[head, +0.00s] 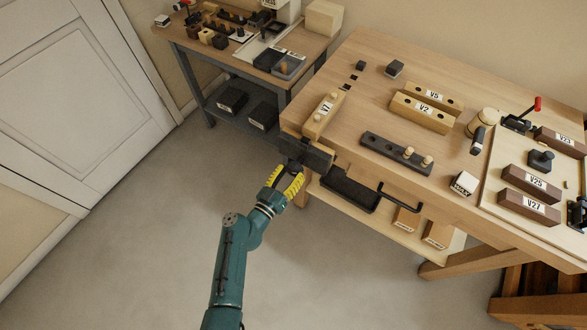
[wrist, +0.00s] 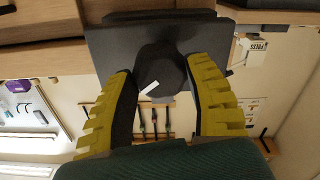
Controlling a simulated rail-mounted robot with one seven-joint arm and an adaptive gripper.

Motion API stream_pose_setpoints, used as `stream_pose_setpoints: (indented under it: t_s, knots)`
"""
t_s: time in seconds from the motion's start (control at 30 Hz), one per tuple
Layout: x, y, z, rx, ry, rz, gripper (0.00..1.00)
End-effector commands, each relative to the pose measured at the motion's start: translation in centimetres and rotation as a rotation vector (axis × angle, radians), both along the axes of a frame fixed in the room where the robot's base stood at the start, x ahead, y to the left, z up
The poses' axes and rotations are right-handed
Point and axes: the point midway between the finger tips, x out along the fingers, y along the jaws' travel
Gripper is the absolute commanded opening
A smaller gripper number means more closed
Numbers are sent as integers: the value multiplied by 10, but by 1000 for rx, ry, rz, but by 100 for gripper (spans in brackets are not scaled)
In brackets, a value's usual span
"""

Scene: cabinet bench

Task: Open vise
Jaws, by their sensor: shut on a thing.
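The vise (head: 312,155) is a dark jaw block mounted at the front left corner of the wooden workbench. In the wrist view its dark plate (wrist: 105,45) fills the upper middle, with a round dark knob (wrist: 160,68) bearing a short white mark in front of it. My gripper (wrist: 160,88) has yellow ribbed fingers, one on each side of the knob, and is shut on it. In the head view my gripper (head: 291,170) reaches the vise from the front. How far apart the vise jaws stand is hard to tell.
The workbench top (head: 375,100) holds a V7 block (head: 324,115), V5 and V2 blocks (head: 420,112), a dark peg strip (head: 395,153) and a mallet (head: 478,128). The floor (head: 150,240) to the left is clear.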

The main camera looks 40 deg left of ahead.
Motion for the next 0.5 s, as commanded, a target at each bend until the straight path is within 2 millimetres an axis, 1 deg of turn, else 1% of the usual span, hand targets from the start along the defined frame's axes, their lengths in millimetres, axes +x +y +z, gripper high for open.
stream_pose_setpoints:
  t_s: [0.2, 0.5]
  knots:
    - [-1, 0, 0, -126, -19, 1, 22]
    - [-1, -1, -2, -143, -23, 1, 22]
